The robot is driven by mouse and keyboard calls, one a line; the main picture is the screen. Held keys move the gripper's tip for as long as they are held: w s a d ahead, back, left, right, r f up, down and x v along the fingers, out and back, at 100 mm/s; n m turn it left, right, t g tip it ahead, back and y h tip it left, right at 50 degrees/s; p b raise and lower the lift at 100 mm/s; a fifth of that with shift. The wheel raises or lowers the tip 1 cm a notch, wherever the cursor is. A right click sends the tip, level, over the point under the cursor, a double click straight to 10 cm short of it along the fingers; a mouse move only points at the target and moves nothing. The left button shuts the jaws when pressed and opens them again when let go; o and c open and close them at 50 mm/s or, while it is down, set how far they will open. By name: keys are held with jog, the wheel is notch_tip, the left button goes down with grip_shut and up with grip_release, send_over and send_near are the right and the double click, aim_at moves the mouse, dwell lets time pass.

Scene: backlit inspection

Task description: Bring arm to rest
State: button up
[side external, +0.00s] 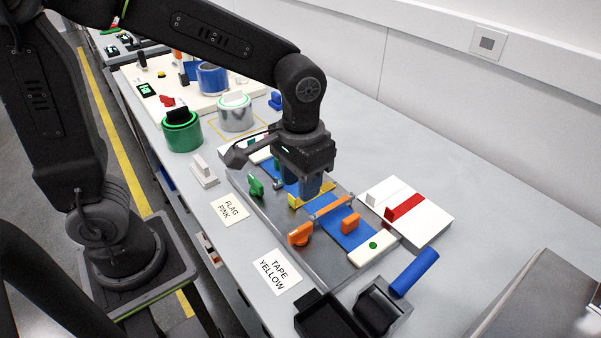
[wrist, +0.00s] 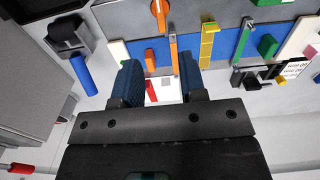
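My gripper (side external: 309,190) hangs fingers-down over the grey fixture tray (side external: 330,270) on the bench, near a yellow bracket (side external: 327,189). In the wrist view its two blue fingers (wrist: 159,66) stand apart with nothing held between them; a white block with a red strip shows in the gap behind. The yellow bracket (wrist: 208,45) is to the right of the fingers there. How far the fingertips are above the tray is not clear. The tray has a blue strip (side external: 357,236), orange pieces (side external: 301,234) and a green piece (side external: 256,186).
The white block with a red strip (side external: 430,218) lies right of the tray. A black bin (side external: 322,318) and blue cylinder (side external: 415,272) are at the front. Green (side external: 184,136) and silver (side external: 236,117) cans stand behind left. The bench toward the wall is clear.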

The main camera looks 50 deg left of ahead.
jog(key=shift+r, duration=0.6)
jog(key=s+a+r+t, duration=0.5)
jog(key=s+a, duration=0.3)
jog(key=s, duration=0.1)
jog(key=shift+a+r+t, duration=0.3)
jog(key=shift+a, duration=0.05)
